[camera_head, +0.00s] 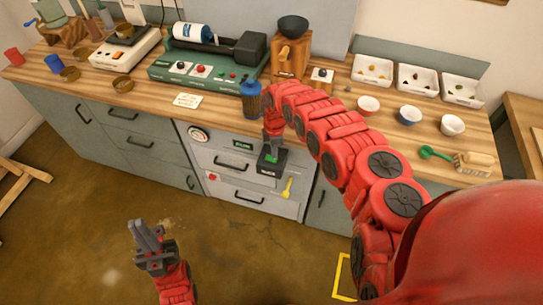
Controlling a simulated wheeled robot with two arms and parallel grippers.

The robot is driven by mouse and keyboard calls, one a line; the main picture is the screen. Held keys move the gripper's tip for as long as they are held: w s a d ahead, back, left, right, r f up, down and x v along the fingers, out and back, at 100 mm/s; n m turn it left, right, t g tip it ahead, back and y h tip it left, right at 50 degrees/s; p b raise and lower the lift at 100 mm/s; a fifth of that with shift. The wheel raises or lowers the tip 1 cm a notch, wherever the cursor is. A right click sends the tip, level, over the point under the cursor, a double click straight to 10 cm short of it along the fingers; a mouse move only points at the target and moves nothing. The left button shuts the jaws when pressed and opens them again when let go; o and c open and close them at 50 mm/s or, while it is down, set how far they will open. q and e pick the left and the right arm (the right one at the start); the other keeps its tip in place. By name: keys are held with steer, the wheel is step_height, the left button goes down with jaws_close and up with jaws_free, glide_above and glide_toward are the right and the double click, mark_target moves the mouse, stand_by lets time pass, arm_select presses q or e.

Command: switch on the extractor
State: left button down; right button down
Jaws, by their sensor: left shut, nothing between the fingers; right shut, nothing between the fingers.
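A dark switch box with a green rocker (271,156) sits on the front of the light grey cabinet below the counter's edge. Its small label is too blurred to read, so I cannot confirm that it is the extractor's switch. My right gripper (271,138) is shut and empty, pointing down just above the green rocker. I cannot tell whether its tips touch the box. My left gripper (146,237) is shut and empty, low over the floor in front of the drawers and far from the switch box.
The wooden counter (216,108) carries a green machine (205,62), a blue jar (251,101), a wooden grinder (290,57), and several small bowls and white trays. A yellow tool (287,188) is on the cabinet front, right of the drawer handle. The floor around my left gripper is clear.

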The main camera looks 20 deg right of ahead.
mark_target(275, 160)
step_height(275, 160, up, 5)
steer(key=p, duration=0.3)
stand_by(0.4)
steer(key=shift+s, duration=0.1)
